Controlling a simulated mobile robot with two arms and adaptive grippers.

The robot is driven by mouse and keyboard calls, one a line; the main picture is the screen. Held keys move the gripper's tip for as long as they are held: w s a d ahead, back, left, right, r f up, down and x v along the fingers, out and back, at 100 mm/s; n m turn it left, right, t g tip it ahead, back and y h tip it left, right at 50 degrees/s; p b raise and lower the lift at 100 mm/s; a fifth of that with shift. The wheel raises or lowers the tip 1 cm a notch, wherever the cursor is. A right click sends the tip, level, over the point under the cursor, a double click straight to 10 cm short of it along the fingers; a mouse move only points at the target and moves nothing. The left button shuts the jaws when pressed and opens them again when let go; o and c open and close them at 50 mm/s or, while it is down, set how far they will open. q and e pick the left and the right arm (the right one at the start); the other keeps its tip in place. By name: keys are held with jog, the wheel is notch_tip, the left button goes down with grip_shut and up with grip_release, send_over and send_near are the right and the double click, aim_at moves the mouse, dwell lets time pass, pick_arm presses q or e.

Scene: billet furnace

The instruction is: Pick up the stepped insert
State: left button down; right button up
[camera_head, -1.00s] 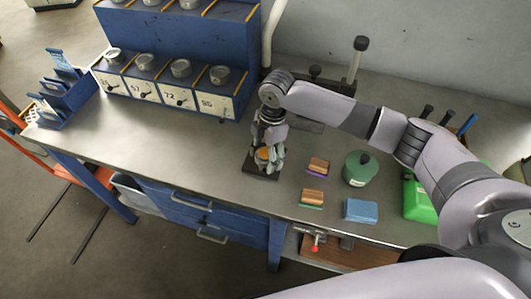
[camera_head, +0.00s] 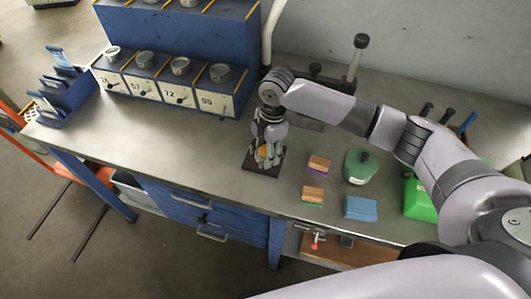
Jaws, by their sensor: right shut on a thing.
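My right gripper (camera_head: 268,154) points down over a dark square plate (camera_head: 252,166) on the bench. Its fingers are shut on a small orange-yellow piece, which seems to be the stepped insert (camera_head: 263,153). The fingers hide most of the insert, so its steps do not show. I cannot tell whether it still touches the plate. My left gripper is not in view.
Right of the plate lie two small wood-topped blocks (camera_head: 318,164), a green round container (camera_head: 358,168), a blue block (camera_head: 360,208) and a green box (camera_head: 417,200). A blue rack with numbered bins (camera_head: 172,92) stands behind. The bench's left front is clear.

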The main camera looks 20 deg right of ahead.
grip_shut()
jog(key=shift+r, duration=0.1)
jog(key=shift+w, duration=0.1)
